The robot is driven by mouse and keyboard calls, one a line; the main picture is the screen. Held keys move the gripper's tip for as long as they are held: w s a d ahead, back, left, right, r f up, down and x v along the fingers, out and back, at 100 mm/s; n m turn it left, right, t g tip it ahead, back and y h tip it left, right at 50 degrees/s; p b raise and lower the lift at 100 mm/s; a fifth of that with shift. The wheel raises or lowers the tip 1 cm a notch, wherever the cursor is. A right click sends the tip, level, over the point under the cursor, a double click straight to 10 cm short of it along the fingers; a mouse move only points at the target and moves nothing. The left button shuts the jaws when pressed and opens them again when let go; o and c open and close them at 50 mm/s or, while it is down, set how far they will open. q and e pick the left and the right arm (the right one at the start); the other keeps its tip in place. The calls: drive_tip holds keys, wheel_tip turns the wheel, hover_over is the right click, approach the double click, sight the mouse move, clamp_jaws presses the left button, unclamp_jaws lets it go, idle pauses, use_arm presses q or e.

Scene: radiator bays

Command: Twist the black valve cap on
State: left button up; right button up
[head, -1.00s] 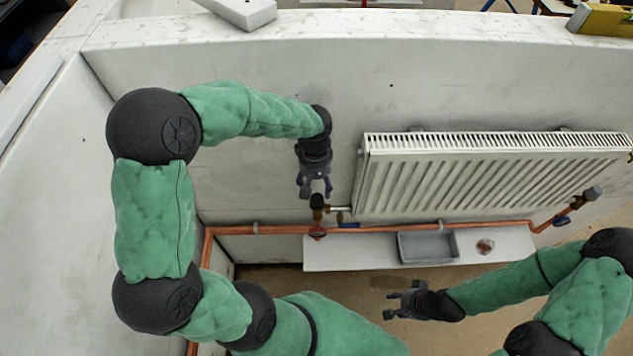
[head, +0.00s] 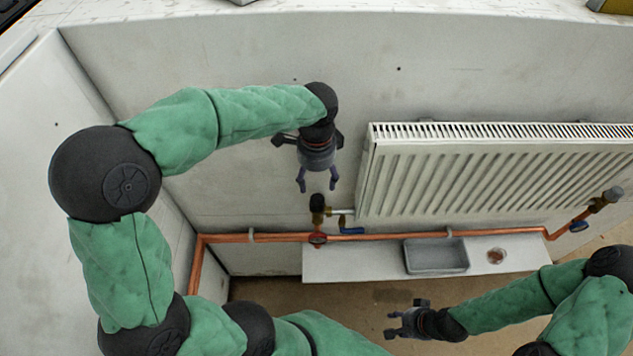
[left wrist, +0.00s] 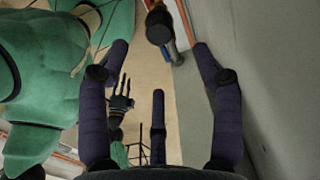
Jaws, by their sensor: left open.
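The black valve cap (head: 317,201) sits upright on the brass valve (head: 317,215) at the radiator's lower left. Whether it is fully seated cannot be told. My left gripper (head: 318,187) is open and empty just above the cap, its fingers pointing down. In the left wrist view the cap (left wrist: 158,27) shows between and beyond the spread fingertips of this gripper (left wrist: 160,50), apart from them. My right gripper (head: 403,321) is open and empty, low in front of the shelf; it also shows in the left wrist view (left wrist: 120,103).
The white radiator (head: 490,175) hangs on the wall right of the valve. A copper pipe (head: 390,237) with blue-handled taps runs below it. A grey tray (head: 436,270) and a small round copper-coloured item (head: 496,256) are on the white shelf (head: 345,263). A side wall stands left.

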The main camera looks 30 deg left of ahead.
sight(316, 199)
use_arm(q)
drive_tip(key=shift+s+m+b, duration=0.1)
drive_tip(key=shift+m+b, duration=0.2)
drive_tip(key=shift+m, duration=0.8)
drive_tip(key=shift+f, duration=0.1)
wheel_tip(316, 199, down, 10)
drive_tip(key=b, duration=0.4)
drive_tip(key=shift+f, duration=0.2)
drive_tip(key=c, duration=1.2)
drive_tip(key=shift+f, duration=0.15)
